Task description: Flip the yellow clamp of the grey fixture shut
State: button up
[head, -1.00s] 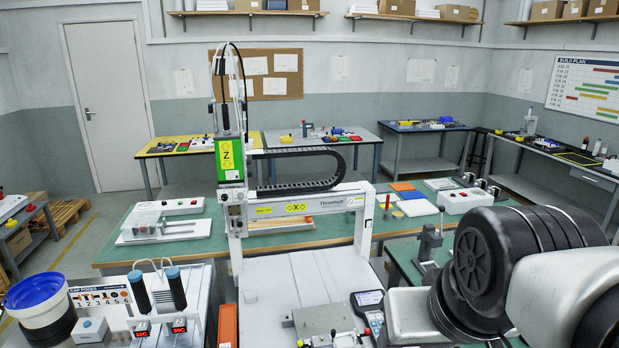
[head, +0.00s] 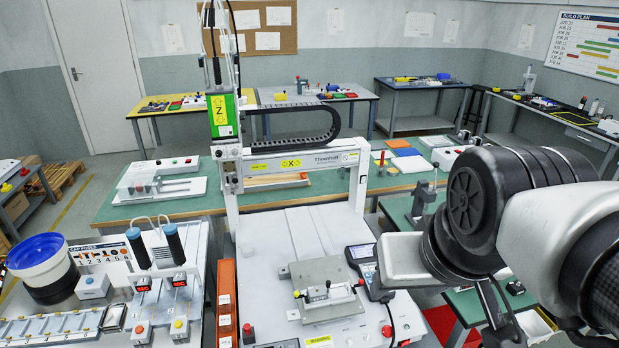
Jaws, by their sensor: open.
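The grey fixture (head: 326,291) sits on the pale bed of the gantry machine, low in the middle of the head view. A raised bar with small dark fittings runs across its top. I cannot make out my gripper's jaws.
A handheld pendant (head: 363,262) with a screen lies close behind and right of the fixture. The gantry (head: 295,163) spans the bed behind it. An orange strip (head: 227,303) and a station with two dark-handled drivers (head: 174,242) stand left. The bed behind the fixture is clear.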

aim_at(297, 294)
jog(key=j+u, duration=0.15)
jog(key=u, duration=0.25)
jog(key=i+l+u, duration=0.35)
jog(key=l, duration=0.2)
